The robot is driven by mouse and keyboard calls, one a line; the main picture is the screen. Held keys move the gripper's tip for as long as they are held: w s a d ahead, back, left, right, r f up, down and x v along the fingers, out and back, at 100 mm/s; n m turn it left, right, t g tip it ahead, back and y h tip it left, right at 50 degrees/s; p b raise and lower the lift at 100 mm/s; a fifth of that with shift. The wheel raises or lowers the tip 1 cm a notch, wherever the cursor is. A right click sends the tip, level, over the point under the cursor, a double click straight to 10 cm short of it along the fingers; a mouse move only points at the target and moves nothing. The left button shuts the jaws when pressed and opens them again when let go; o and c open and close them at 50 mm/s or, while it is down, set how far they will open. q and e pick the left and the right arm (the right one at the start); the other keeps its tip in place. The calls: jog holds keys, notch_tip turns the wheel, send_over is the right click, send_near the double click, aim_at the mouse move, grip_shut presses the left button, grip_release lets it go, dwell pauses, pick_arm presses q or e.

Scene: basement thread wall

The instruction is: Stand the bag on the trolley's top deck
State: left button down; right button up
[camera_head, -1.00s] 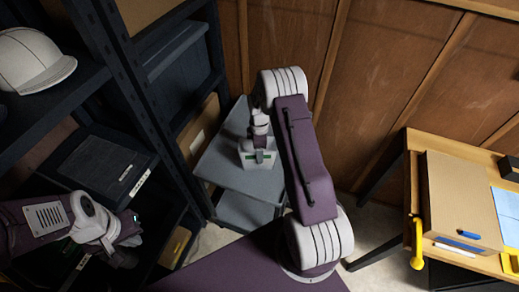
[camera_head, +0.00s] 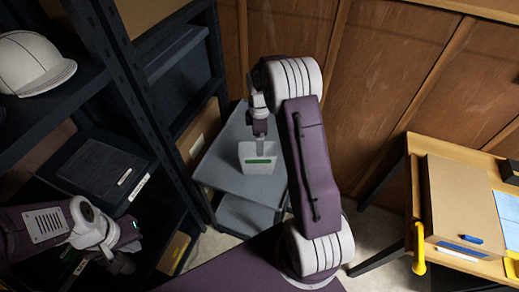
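My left gripper (camera_head: 128,247) is at the lower left, in front of the dark shelving and away from the bag. Its fingers are too dark to tell open from shut.
Dark shelving (camera_head: 145,95) stands on the left, close to the trolley, with a white cap (camera_head: 30,62) on a shelf. A wooden table (camera_head: 420,185) with a cardboard box (camera_head: 465,205) is on the right. A wooden wall is behind the trolley.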

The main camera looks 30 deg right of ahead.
jog(key=s+a+r+m, duration=0.2)
jog(key=s+a+m, duration=0.3)
jog(key=s, duration=0.4)
jog(key=s+a+r+m+t, duration=0.1)
jog(key=s+a+r+m, duration=0.1)
jog(key=s+a+m, duration=0.4)
jog(key=s+m, duration=0.1)
jog(key=s, duration=0.2)
jog(key=shift+s+a+m, duration=0.15)
jog(key=shift+s+m, duration=0.05)
jog(key=shift+m, duration=0.2)
